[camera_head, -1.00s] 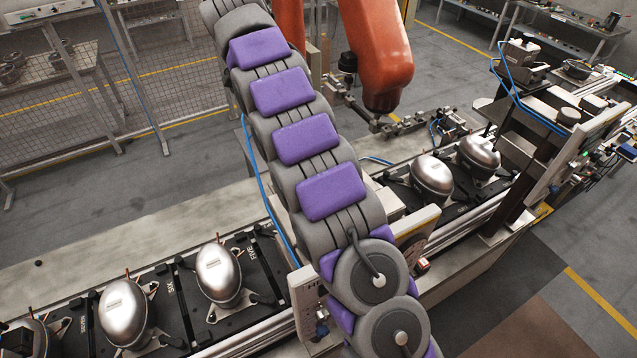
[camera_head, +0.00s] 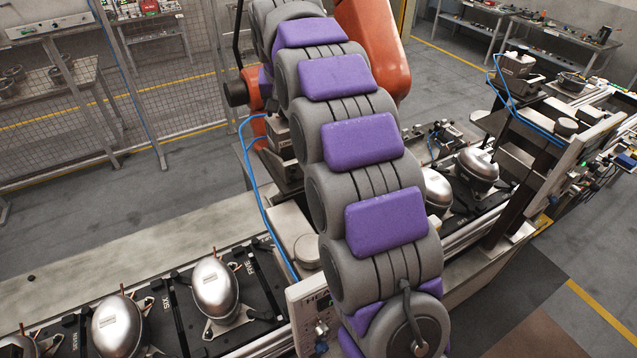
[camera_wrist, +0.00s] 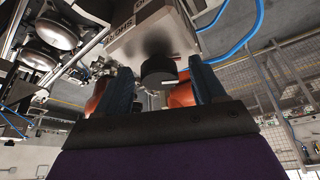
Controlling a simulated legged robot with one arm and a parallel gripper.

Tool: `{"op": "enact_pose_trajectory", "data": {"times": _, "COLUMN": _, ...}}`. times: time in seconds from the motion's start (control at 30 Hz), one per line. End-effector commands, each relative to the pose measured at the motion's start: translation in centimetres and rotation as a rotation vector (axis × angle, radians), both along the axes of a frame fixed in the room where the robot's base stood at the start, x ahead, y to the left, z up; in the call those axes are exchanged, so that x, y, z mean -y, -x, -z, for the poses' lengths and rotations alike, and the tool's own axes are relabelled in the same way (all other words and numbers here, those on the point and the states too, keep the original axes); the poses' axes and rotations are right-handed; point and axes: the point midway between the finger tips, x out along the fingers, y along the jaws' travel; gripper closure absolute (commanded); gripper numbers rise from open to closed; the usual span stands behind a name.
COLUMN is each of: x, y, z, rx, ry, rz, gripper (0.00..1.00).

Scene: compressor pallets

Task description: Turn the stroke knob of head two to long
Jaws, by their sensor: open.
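In the wrist view my gripper (camera_wrist: 160,68) is open, with its two blue fingers spread. A dark round knob-like cylinder (camera_wrist: 158,74) shows between the fingertips, below a pale metal box (camera_wrist: 150,32) with partly readable lettering. I cannot tell if this is the stroke knob of head two, nor whether a finger touches it. In the head view a white panel (camera_head: 302,300) with lettering starting "HE" and small knobs (camera_head: 321,329) stands left of my arm. My arm covers its right part, and its head number is hidden. My gripper does not show in the head view.
Silver compressors (camera_head: 216,291) sit on black pallets along the conveyor, left and right of my arm. An orange robot arm (camera_head: 372,45) stands behind. A blue hose (camera_head: 247,185) loops beside the panel, and also near the fingers in the wrist view (camera_wrist: 236,45). A mesh fence (camera_head: 70,105) is behind left.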

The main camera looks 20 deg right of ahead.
Motion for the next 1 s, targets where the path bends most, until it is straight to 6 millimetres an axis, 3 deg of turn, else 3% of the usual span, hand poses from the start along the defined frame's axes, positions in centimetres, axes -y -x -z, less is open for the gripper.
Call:
{"op": "enact_pose_trajectory", "data": {"times": 0.6, "x": 0.4, "y": -0.1, "z": -0.3, "rx": 0.001, "ry": -0.004, "rz": -0.577, "gripper": 0.31}}
{"op": "enact_pose_trajectory", "data": {"times": 1.0, "x": 1.4, "y": 2.4, "z": -6.8, "rx": 0.006, "ry": 0.001, "rz": -0.577, "gripper": 0.31}}
